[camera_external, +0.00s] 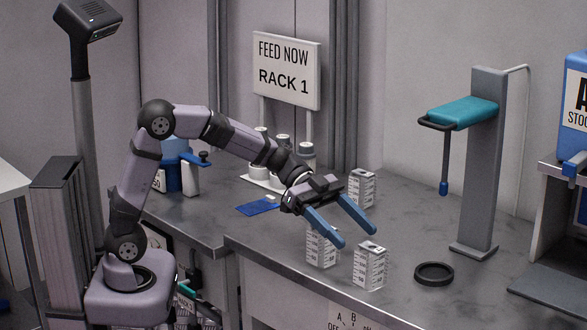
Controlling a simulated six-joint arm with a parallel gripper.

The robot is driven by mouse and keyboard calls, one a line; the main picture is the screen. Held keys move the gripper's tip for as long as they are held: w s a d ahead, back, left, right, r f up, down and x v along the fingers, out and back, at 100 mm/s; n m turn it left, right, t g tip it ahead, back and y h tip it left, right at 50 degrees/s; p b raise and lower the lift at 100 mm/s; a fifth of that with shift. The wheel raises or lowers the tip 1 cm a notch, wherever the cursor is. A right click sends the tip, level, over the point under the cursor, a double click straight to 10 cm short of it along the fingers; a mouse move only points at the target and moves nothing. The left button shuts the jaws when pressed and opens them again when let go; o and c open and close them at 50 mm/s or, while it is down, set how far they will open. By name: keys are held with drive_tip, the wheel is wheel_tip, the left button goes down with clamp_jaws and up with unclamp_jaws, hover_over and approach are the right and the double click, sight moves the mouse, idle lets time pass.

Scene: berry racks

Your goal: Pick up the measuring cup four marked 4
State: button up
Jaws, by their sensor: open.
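Three white box-shaped measuring cups with dark scale marks stand upright on the grey counter (420,225). One cup (321,250) is at the front left, one (371,268) at the front right, and one (363,188) farther back. I cannot read which cup is marked 4. My gripper (357,238) has two blue fingers spread apart, with nothing between them. It reaches down over the front two cups. One finger partly hides the top of the front left cup. I cannot tell whether it touches that cup.
A black ring (434,274) lies at the right front. A grey stand (483,160) with a teal arm rises behind it. A sign (286,70) reads "FEED NOW RACK 1", with white bottles (283,150) below. A blue card (258,207) lies left. The counter's right middle is clear.

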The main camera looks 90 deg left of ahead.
sight(372, 251)
drive_tip(key=shift+b+x, duration=0.35)
drive_tip(key=shift+x, duration=3.35)
drive_tip(key=shift+w+a, duration=0.1)
drive_tip(key=shift+a, duration=0.05)
drive_tip(key=c, duration=1.1)
